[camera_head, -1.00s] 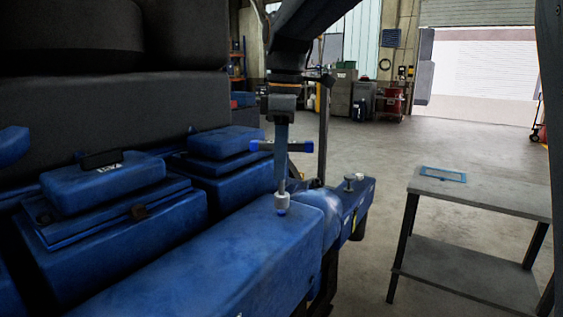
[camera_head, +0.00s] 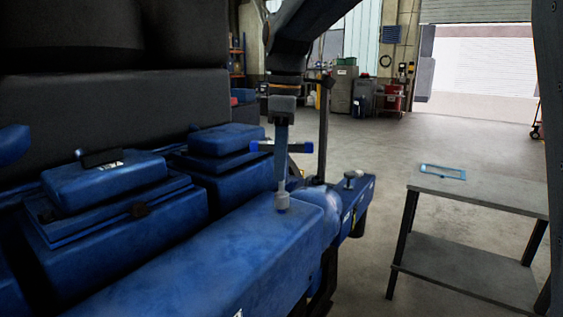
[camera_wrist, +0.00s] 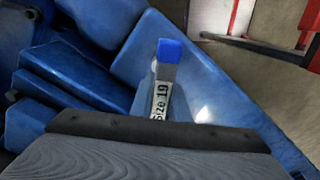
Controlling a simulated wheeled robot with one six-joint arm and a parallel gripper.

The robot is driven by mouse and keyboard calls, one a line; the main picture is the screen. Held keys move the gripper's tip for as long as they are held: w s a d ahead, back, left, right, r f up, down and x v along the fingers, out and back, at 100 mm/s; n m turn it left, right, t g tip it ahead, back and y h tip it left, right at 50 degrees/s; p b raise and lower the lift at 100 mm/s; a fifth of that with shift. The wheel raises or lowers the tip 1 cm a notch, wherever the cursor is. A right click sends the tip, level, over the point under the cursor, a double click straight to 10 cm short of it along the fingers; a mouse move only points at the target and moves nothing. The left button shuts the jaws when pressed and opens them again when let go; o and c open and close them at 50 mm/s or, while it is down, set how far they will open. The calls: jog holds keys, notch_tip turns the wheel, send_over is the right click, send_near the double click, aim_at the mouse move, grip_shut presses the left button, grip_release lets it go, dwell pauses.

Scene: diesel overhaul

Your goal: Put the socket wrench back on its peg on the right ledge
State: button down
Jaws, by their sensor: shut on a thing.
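Any peg beneath the socket is hidden. In the wrist view, the wrench's blue-tipped bar (camera_wrist: 163,85) with a "Size 19" label sticks out beyond my gripper.
Blue engine covers (camera_head: 105,180) stand to the left, with a dark engine wall behind. A silver knobbed post (camera_head: 350,180) stands on a blue part right of the wrench. The floor between is clear.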

jog(key=shift+f+b, duration=0.3)
jog(key=shift+f, duration=0.45)
jog(key=c, duration=1)
grip_release()
jog(key=shift+c, duration=0.2)
jog(key=shift+r, duration=0.1)
notch_tip(320, 180, up, 9)
jog(key=p, duration=0.8)
